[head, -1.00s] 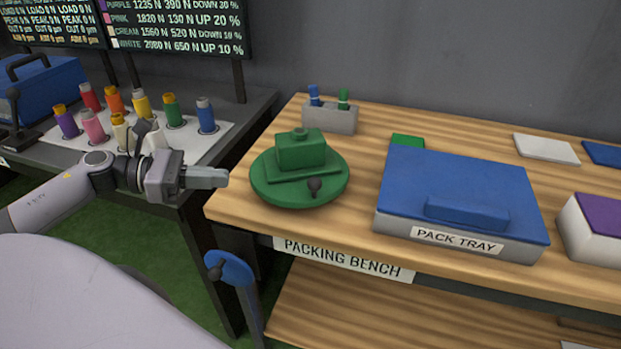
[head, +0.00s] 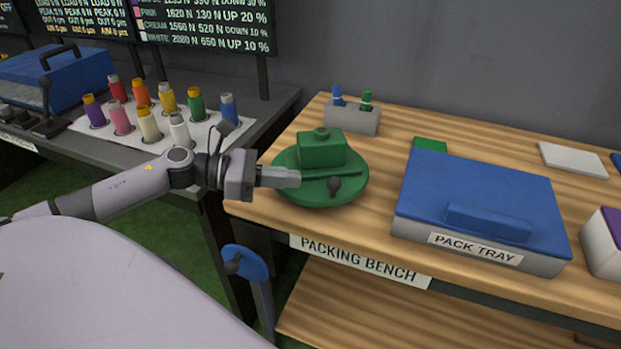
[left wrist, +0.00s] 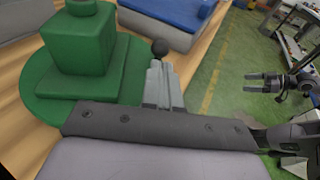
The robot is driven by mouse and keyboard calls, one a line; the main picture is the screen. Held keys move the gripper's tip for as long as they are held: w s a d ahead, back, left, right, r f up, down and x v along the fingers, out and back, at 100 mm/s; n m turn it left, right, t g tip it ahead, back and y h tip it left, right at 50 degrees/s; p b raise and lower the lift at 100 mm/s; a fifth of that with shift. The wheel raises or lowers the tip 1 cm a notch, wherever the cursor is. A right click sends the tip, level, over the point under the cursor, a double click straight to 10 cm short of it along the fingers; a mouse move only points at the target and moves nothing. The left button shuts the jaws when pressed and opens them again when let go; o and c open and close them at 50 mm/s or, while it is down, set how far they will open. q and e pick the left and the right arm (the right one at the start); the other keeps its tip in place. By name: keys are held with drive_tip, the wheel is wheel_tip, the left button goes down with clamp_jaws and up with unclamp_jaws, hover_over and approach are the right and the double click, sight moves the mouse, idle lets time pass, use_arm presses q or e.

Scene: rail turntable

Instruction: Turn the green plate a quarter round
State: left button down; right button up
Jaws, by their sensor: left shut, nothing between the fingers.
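The green plate (head: 300,195) is a round turntable on the left end of the packing bench. A green block with a knob on top (head: 322,149) stands on it. A small dark ball-topped peg (head: 334,185) rises from the plate's near side; it also shows in the left wrist view (left wrist: 160,47). My left gripper (head: 297,178) is shut and empty. In the head view its fingertips overlap the plate's left near part, pointing right toward the peg. In the left wrist view the fingertips (left wrist: 160,68) are just short of the peg; contact cannot be told.
A blue-lidded pack tray (head: 480,195) stands right of the plate. A grey holder with two markers (head: 352,118) is behind it. A rack of coloured spools (head: 150,125) is on the dark table at left. A blue disc handle (head: 245,263) sits below the bench edge.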

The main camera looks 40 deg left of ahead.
sight(311, 197)
use_arm(q)
drive_tip(key=x, duration=0.3)
drive_tip(key=shift+w+d+p, duration=0.2)
drive_tip(key=shift+w+p, duration=0.05)
drive_tip(key=shift+p, duration=0.15)
drive_tip(key=shift+w+d+f, duration=0.2)
drive_tip(key=shift+w+d, duration=0.15)
drive_tip(key=shift+d, duration=0.1)
